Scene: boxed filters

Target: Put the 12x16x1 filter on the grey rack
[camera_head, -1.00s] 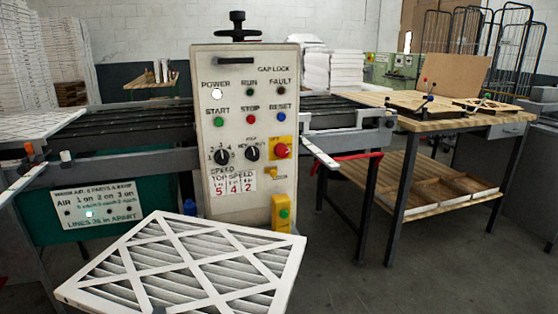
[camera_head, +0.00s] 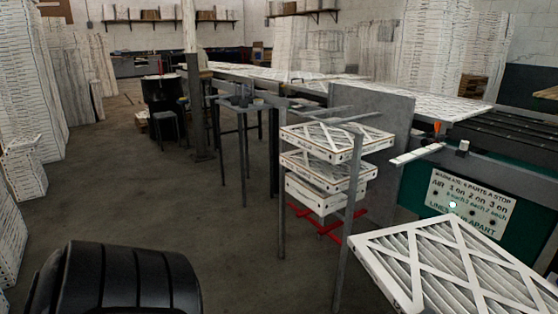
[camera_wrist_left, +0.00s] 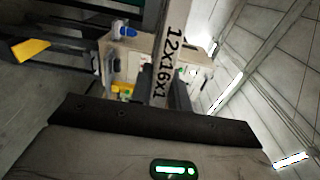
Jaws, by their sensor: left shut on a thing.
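The held filter (camera_head: 455,268), a flat white-framed panel with pleats and a cross lattice, is tilted at the lower right of the head view. Its edge (camera_wrist_left: 172,52), printed 12x16x1, stands up from my left gripper (camera_wrist_left: 174,97) in the left wrist view. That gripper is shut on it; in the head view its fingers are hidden. The grey rack (camera_head: 281,195) stands mid-picture, left of and beyond the held filter. Several white filters (camera_head: 330,165) lie on it at different heights. My right gripper is not in view.
A green machine with a sign (camera_head: 470,203) stands right of the rack, beside a long conveyor (camera_head: 455,103). Red legs (camera_head: 325,220) show at floor level under the rack. Boxed filters (camera_head: 22,170) are stacked along the left. The floor (camera_head: 150,195) left of the rack is clear.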

